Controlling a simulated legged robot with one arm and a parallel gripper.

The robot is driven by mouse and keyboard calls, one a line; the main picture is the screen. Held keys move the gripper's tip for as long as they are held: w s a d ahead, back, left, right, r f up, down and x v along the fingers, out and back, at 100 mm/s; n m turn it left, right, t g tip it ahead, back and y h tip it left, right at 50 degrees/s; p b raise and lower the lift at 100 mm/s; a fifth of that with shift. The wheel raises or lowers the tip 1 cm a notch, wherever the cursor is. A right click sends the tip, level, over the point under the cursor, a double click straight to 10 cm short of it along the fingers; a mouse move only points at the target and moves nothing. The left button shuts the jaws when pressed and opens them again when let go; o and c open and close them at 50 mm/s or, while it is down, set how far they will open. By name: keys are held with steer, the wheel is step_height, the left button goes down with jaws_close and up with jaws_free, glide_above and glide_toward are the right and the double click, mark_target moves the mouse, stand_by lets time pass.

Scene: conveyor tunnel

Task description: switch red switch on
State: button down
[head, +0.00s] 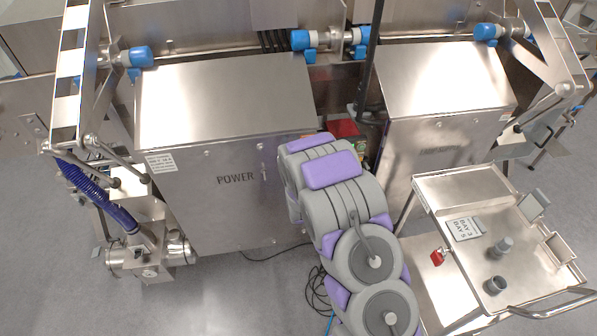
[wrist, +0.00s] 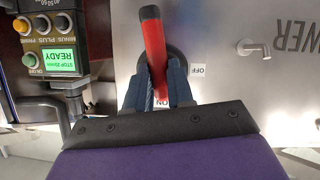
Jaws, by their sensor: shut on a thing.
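The red switch (wrist: 152,38) is a red lever on a round dark base, fixed to a metal panel in the wrist view. My gripper (wrist: 157,72) has its two blue-grey fingers on either side of the lever, shut on it. An OFF label (wrist: 198,70) is right of the fingers. An ON label (wrist: 162,103) shows between the fingers near the lever's lower end, partly covered. In the head view my arm hides the switch and the gripper, beside the POWER cabinet (head: 205,205).
A control box (wrist: 45,40) with buttons and a green READY display is left of the switch. A metal hook-like handle (wrist: 254,48) sticks out on the right. A metal cart (head: 450,195) stands right of my arm. Cables lie on the floor.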

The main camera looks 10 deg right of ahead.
steer(key=shift+w+a+r+m+y, duration=0.1)
steer(key=shift+w+r+m+y, duration=0.25)
steer(key=shift+r+m+y, duration=0.3)
steer(key=shift+p, duration=0.3)
steer(key=c, duration=1.4)
jaws_free()
steer(key=shift+r, duration=0.1)
steer(key=shift+o, duration=0.9)
steer(key=shift+s+r, duration=0.1)
steer(key=shift+s, duration=0.1)
steer(key=shift+o, duration=1.2)
steer(key=shift+f, duration=0.3)
steer(key=shift+s+f, duration=0.1)
steer(key=shift+f, duration=0.1)
steer(key=p+v, duration=1.7)
